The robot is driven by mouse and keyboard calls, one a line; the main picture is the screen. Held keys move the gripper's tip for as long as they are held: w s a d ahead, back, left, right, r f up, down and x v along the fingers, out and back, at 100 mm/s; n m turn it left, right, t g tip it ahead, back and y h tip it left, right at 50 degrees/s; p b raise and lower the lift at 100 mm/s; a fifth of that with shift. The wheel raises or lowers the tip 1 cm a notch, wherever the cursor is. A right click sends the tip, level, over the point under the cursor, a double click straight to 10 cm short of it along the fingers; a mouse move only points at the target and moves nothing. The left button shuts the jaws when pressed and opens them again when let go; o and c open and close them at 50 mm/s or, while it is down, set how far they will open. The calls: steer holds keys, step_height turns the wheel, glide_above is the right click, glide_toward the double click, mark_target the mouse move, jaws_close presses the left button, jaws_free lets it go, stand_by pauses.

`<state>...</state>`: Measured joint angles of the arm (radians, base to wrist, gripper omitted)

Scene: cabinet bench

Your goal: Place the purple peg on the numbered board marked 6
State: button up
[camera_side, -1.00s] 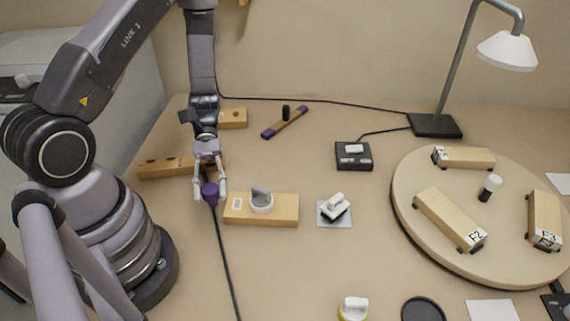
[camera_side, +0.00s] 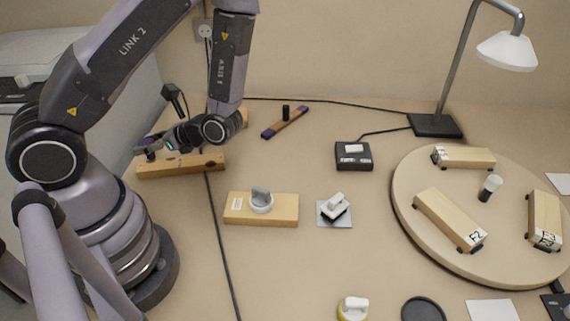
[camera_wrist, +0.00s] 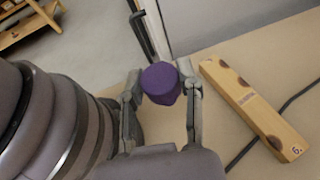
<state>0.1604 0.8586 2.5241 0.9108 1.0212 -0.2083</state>
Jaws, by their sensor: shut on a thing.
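The purple peg (camera_wrist: 160,83) is between the two fingers of my gripper (camera_wrist: 161,96), which is shut on it in the wrist view. In the side view my gripper (camera_side: 153,148) points left, held sideways near the left end of a wooden board (camera_side: 182,166). In the wrist view a wooden board (camera_wrist: 250,103) marked 6 at its near end lies to the right of the peg, apart from it. It has dark round spots on its upper face. In the side view the peg is small and mostly hidden by the fingers.
Another wooden board (camera_side: 244,118) is partly behind my arm. A purple-ended bar (camera_side: 286,123) holds a dark peg. A wooden block with a grey knob (camera_side: 261,209) sits mid-table. A round platform (camera_side: 412,222) bears wooden blocks at right. A black cable crosses the bench.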

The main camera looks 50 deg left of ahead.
steer(key=w+a+f, duration=0.4)
steer(key=w+a, duration=0.1)
steer(key=w, duration=0.2)
glide_above(191, 162)
steer(key=f, duration=0.4)
steer(key=shift+s+d+f, duration=0.25)
steer(key=shift+s+f, duration=0.1)
steer(key=shift+f, duration=0.05)
steer(key=shift+w+a+f, duration=0.15)
steer(key=shift+f, duration=0.1)
steer(key=shift+w+a+f, duration=0.1)
steer(key=shift+w+f, duration=0.05)
steer(key=shift+f, duration=1.55)
steer(key=shift+f, duration=0.15)
steer(key=o, duration=0.9)
